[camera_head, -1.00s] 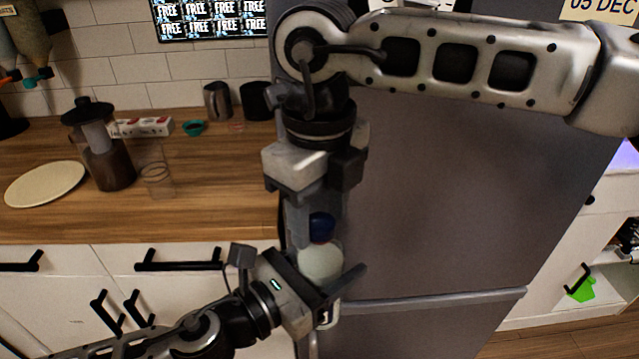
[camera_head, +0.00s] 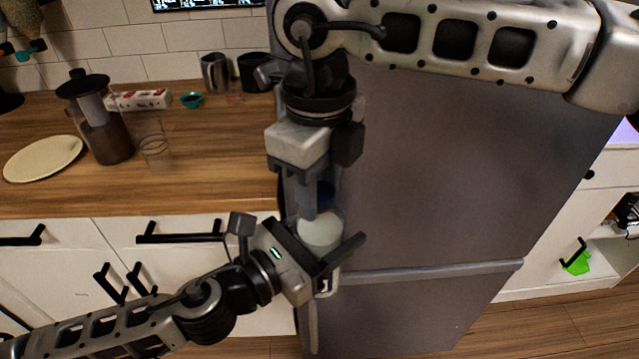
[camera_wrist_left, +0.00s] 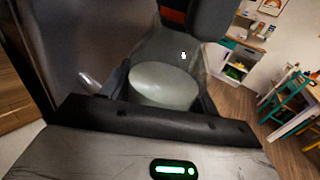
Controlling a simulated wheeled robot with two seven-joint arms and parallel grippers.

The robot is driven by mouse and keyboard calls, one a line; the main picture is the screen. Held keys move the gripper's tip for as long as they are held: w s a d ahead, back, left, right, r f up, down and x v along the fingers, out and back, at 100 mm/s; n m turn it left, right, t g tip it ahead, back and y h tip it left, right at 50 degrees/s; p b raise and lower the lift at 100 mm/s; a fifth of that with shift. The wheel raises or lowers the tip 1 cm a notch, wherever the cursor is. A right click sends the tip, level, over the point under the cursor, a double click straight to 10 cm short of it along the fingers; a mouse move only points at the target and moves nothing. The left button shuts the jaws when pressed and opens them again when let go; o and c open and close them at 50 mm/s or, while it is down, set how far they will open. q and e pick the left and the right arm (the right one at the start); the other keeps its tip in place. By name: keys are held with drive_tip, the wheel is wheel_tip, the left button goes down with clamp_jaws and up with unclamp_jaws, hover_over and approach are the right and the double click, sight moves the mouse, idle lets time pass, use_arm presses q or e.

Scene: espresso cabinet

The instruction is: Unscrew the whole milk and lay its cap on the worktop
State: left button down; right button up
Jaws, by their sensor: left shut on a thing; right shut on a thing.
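The whole milk bottle (camera_head: 320,232) is clear with pale milk inside, in front of the fridge, off the worktop. My left gripper (camera_head: 335,262) comes from the lower left and is shut around it. The pale milk (camera_wrist_left: 165,86) also shows between the left jaws in the left wrist view. The dark blue cap (camera_head: 326,194) is at the bottle's top, partly hidden by a finger. My right gripper (camera_head: 312,200) points down from above and is shut on the cap. I cannot tell whether the cap is still threaded on the bottle.
The wooden worktop (camera_head: 215,185) at left has clear room along its front. A French press (camera_head: 105,130), a clear glass (camera_head: 154,150), a pale round board (camera_head: 42,158), a teal bowl (camera_head: 192,99) and a metal jug (camera_head: 214,72) stand on it. The grey fridge (camera_head: 450,190) is close behind both grippers.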

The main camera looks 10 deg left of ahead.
drive_tip(key=o, duration=1.1)
